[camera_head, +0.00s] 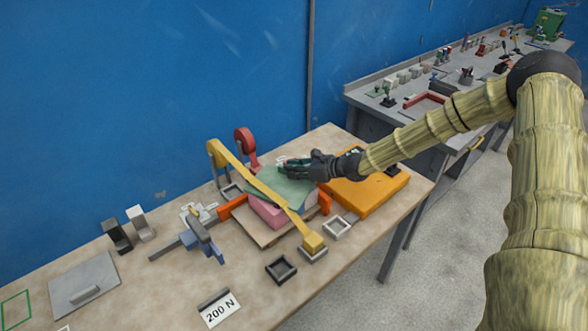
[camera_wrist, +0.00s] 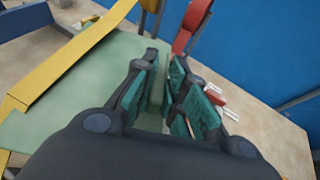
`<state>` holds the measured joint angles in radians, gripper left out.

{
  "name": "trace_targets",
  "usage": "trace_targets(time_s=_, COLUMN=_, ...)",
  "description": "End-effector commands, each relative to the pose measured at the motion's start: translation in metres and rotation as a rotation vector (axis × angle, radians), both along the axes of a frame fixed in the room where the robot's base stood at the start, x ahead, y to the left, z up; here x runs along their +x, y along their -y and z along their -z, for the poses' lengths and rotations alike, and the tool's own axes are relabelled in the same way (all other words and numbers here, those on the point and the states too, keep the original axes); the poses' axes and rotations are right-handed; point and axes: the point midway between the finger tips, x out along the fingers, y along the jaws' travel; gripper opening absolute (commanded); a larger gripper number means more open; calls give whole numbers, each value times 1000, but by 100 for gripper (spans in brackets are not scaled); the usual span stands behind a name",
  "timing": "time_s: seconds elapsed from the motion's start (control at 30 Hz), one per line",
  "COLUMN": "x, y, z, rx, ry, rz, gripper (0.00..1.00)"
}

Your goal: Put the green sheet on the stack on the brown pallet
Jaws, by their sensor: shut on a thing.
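The green sheet (camera_head: 287,186) lies over the pink stack (camera_head: 268,211), which rests on the brown pallet (camera_head: 248,227). In the wrist view the green sheet (camera_wrist: 75,105) spreads out left of the fingers, with its edge between them. My gripper (camera_head: 285,169) is at the sheet's far right edge, shut on the sheet; its fingers also show in the wrist view (camera_wrist: 165,95). A yellow bar (camera_head: 262,188) crosses above the sheet. Whether the sheet lies fully flat on the stack I cannot tell.
An orange slab (camera_head: 368,188) lies right of the stack. A red clamp-like piece (camera_head: 245,145) stands behind. Orange blocks (camera_head: 232,206) flank the pallet. A blue-grey clamp (camera_head: 200,237) lies left, and small square trays (camera_head: 281,268) sit in front.

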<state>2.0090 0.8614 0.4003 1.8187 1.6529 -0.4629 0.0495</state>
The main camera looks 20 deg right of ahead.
Motion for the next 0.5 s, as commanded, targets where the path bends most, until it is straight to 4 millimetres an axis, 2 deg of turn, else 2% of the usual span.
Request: trace_targets(time_s=0.5, x=0, y=0, z=7, rx=1, ry=1, rz=0, gripper=0)
